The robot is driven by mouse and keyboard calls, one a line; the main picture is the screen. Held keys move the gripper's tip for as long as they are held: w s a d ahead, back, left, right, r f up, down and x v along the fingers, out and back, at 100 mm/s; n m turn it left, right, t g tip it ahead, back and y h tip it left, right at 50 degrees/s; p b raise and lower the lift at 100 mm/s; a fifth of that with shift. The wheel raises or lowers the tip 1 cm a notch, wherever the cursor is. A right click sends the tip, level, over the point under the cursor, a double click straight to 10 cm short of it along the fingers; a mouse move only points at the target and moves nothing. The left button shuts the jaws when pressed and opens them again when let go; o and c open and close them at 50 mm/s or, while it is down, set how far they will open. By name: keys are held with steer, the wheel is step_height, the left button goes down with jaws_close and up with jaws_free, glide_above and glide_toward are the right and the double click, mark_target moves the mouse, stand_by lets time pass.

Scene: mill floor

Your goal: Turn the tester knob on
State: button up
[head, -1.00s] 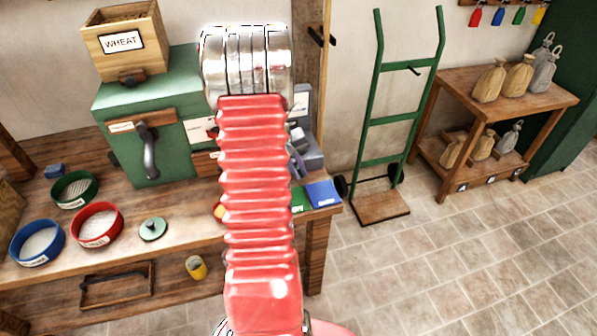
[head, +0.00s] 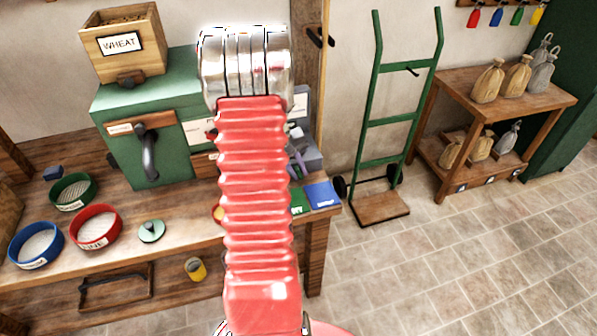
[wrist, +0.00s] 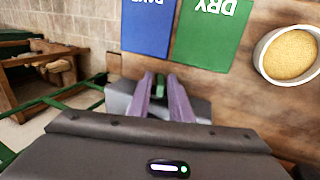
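The tester is a grey unit (head: 309,155) at the right end of the bench, mostly hidden behind my red arm in the head view. Part of its grey body (wrist: 201,108) shows behind my fingers in the wrist view. My gripper (wrist: 161,80) has two purple fingers, parted, with their tips at the tester. A small green piece shows in the gap between the tips; I cannot tell whether it is the knob or whether the fingers touch it. The knob and its setting cannot be made out.
A blue card (wrist: 148,27) and a green card (wrist: 212,32) marked DRY lie beside the tester. A bowl of grain (wrist: 291,54) stands near them. A green cabinet (head: 150,110) carries the WHEAT box (head: 122,45). A green hand truck (head: 390,122) stands right of the bench.

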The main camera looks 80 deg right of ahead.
steer(key=v, duration=1.3)
steer(key=shift+w+r, duration=0.1)
steer(key=shift+w, duration=0.05)
steer(key=w+a+r+n+t, duration=0.1)
steer(key=w+a+r, duration=0.1)
steer(key=w+a, duration=0.5)
steer(key=w+a+r+n+t, duration=0.2)
steer(key=a, duration=0.9)
steer(key=w+a+r+n+t, duration=0.1)
steer(key=w+a, duration=0.4)
steer(key=a, duration=0.4)
steer(key=a+r+n+t+y, duration=0.1)
steer(key=a+r+n+t, duration=0.1)
steer(key=a, duration=1.1)
steer(key=a+r+n+t+y, duration=0.1)
steer(key=a+r+n, duration=0.4)
steer(key=a, duration=0.8)
steer(key=shift+w+n+t, duration=0.2)
steer(key=shift+n+t, duration=0.2)
steer(key=shift+t, duration=0.5)
steer(key=shift+r, duration=0.15)
